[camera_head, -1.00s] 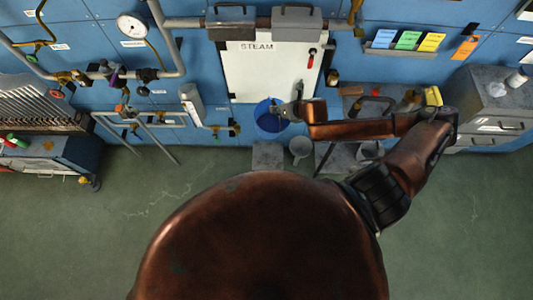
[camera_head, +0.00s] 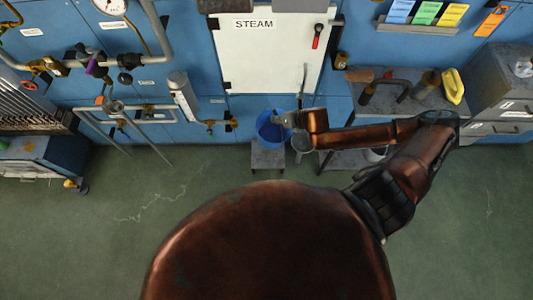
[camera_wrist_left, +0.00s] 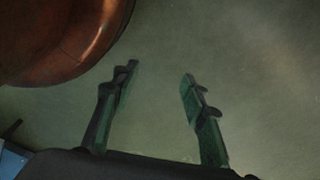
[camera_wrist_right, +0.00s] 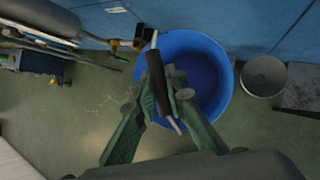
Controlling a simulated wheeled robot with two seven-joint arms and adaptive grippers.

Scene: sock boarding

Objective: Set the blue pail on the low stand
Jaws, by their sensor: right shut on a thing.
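The blue pail (camera_head: 268,131) hangs upright by its handle at the wall, under the white STEAM panel. It also shows in the right wrist view (camera_wrist_right: 208,65). My right gripper (camera_head: 288,119) is shut on the pail's dark handle grip (camera_wrist_right: 158,88) above the rim. The low stand (camera_head: 267,160) is a small grey-topped stand on the floor; the pail covers its back part in the head view. I cannot tell whether the pail's bottom touches it. My left gripper (camera_wrist_left: 158,78) is open and empty over bare floor, out of the head view.
A grey bucket (camera_head: 301,144) stands close to the right of the stand. A grey bench (camera_head: 400,98) with pipe pieces and a yellow container (camera_head: 452,86) is farther right. Pipes and valves (camera_head: 130,108) line the wall at left. The green floor (camera_head: 150,190) in front is clear.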

